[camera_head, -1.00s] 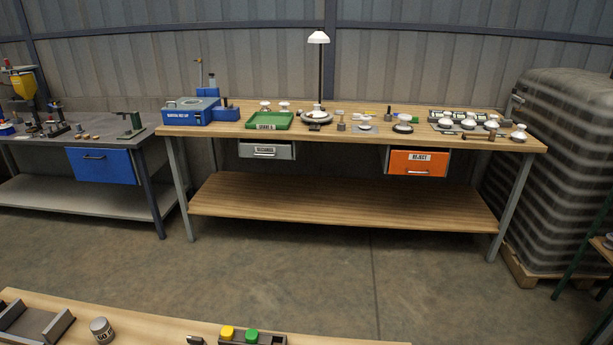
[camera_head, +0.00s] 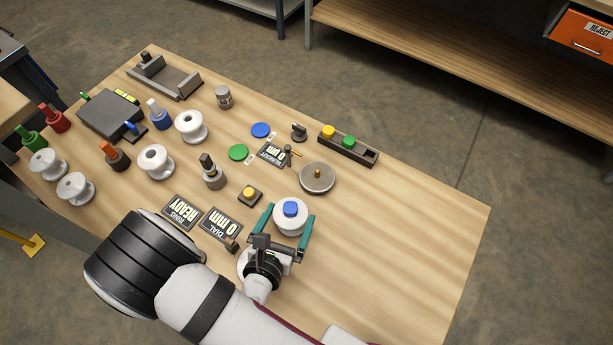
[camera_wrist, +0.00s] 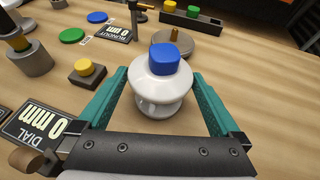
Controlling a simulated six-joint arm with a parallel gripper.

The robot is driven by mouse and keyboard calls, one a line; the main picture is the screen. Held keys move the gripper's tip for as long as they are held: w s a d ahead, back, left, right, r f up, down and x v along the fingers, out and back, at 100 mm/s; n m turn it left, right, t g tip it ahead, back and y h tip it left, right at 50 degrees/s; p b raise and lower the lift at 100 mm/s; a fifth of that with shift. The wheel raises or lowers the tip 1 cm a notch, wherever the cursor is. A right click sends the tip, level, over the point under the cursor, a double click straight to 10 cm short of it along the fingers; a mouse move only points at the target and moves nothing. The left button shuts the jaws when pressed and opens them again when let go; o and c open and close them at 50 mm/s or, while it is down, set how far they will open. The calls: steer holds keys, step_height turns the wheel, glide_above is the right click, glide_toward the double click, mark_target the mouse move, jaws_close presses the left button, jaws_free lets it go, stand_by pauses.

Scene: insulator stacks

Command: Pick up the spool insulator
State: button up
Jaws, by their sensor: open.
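A white spool insulator (camera_head: 291,224) with a blue block (camera_head: 291,208) on its top stands near the middle of the near bench. My gripper (camera_head: 290,214) is open, with one teal finger on each side of this spool. In the wrist view the spool (camera_wrist: 158,100) is upright between the spread fingers, with a visible gap to the left one; its lower part is partly hidden. Other white spools stand at the left of the bench: two toward the middle (camera_head: 191,127) (camera_head: 156,162) and two near the left edge (camera_head: 47,165) (camera_head: 76,189).
A round metal disc (camera_head: 317,178) is just beyond the spool. A block with yellow and green buttons (camera_head: 348,146) lies farther back. A yellow button box (camera_head: 249,196) and the dial display (camera_head: 220,225) are left of my gripper. The bench's right side is clear.

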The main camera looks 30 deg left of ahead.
steer(key=x, duration=0.4)
steer(key=shift+w, duration=0.25)
steer(key=c, duration=1.6)
